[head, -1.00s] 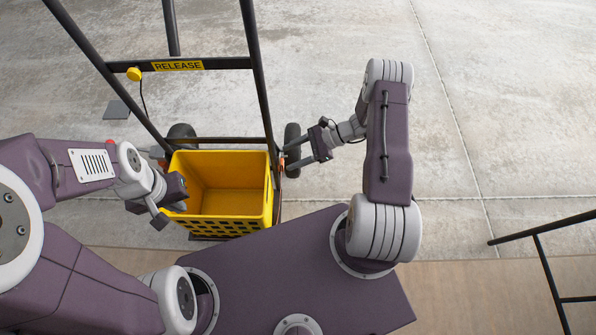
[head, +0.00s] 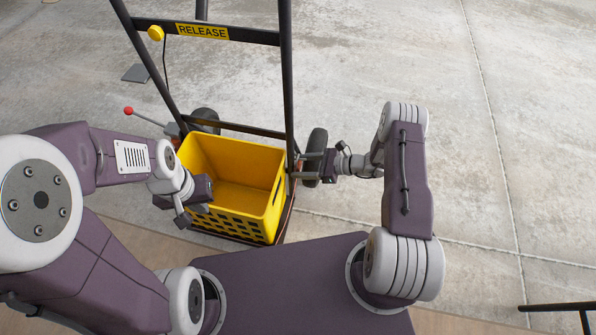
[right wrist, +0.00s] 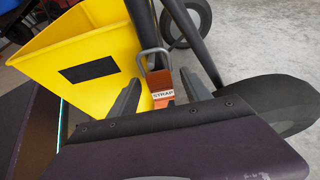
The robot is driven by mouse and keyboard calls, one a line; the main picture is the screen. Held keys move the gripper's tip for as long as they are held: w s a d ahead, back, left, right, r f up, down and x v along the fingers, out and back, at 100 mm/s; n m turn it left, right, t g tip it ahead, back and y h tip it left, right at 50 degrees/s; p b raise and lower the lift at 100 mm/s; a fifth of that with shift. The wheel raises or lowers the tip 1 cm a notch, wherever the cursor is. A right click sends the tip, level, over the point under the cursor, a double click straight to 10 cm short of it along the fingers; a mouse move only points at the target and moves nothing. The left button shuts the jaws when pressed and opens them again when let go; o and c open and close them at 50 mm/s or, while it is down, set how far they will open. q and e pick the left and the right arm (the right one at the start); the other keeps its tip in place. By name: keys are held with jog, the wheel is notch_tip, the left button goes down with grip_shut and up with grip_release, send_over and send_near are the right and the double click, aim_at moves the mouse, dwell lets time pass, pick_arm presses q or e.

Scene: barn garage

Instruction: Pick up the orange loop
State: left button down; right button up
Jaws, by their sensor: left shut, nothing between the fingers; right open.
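An orange strap loop (right wrist: 160,84) with a white label reading "STRAP" shows in the right wrist view, beside the yellow crate and the dark cart post. A grey metal bar stands just behind it. My right gripper (right wrist: 159,78) is open, with one finger on each side of the orange strap; contact is not clear. In the head view my right gripper (head: 302,166) points left at the cart's right post, and its fingers hide most of the strap there. My left gripper (head: 188,215) is shut and empty at the crate's front left corner.
The yellow crate (head: 275,207) is empty and sits on the black hand cart (head: 288,85). A cart wheel (head: 316,150) is close behind my right gripper. A red-knobbed lever (head: 145,117) sticks out left. Open concrete lies right; a black rail is at lower right.

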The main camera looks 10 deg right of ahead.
jog(key=shift+x, duration=0.8)
pick_arm(q)
jog(key=shift+f, duration=0.45)
